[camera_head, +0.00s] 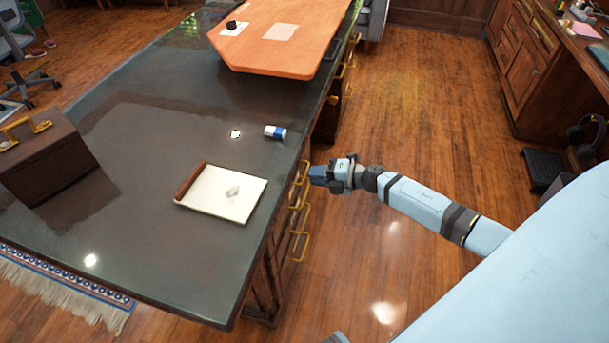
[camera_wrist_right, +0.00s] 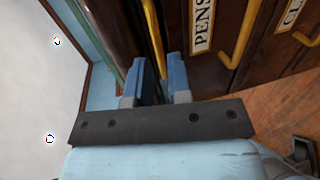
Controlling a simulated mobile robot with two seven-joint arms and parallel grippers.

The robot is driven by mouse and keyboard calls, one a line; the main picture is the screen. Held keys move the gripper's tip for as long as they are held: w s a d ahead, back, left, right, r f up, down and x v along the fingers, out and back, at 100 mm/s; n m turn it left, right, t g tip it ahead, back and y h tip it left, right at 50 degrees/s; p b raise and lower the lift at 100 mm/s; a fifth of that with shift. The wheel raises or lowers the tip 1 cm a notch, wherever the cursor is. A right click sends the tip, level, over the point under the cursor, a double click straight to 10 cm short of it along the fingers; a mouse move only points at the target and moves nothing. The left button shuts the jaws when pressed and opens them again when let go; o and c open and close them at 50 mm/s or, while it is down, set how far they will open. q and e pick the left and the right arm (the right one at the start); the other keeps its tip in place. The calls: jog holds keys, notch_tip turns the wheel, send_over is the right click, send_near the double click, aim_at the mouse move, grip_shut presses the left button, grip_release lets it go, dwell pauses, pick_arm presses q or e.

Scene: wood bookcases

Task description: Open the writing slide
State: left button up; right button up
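The desk (camera_head: 150,235) has a dark top and brass handles (camera_head: 300,247) down its right side. My right gripper (camera_head: 312,175) is at the topmost of these handles, just below the top's edge. In the right wrist view its two blue fingers (camera_wrist_right: 162,76) stand a little apart, with a brass handle (camera_wrist_right: 153,35) running between them. Whether they press on it I cannot tell. That handle's front carries no readable label, so I cannot confirm it is the writing slide; it looks closed against the desk. A neighbouring front is labelled PENS (camera_wrist_right: 202,22). My left gripper is out of view.
On the desk are a notepad (camera_head: 222,193), a small blue-and-white item (camera_head: 275,132), a dark box (camera_head: 45,160) and an orange-brown board (camera_head: 275,45). Open wood floor (camera_head: 400,110) lies right of the desk. Another wooden cabinet (camera_head: 525,75) stands at the far right.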

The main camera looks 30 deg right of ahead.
aim_at(304, 175)
jog(key=shift+x, duration=1.9)
grip_shut()
pick_arm(q)
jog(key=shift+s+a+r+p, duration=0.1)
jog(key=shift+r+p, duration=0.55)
jog(key=shift+p, duration=1.05)
pick_arm(e)
jog(key=f+v, duration=0.3)
jog(key=v, duration=1.2)
jog(key=s+f+v, duration=0.1)
jog(key=f+v, duration=0.2)
jog(key=v, duration=1.2)
jog(key=shift+s+d, duration=0.3)
jog(key=shift+d, duration=0.3)
jog(key=shift+f, duration=0.1)
grip_release()
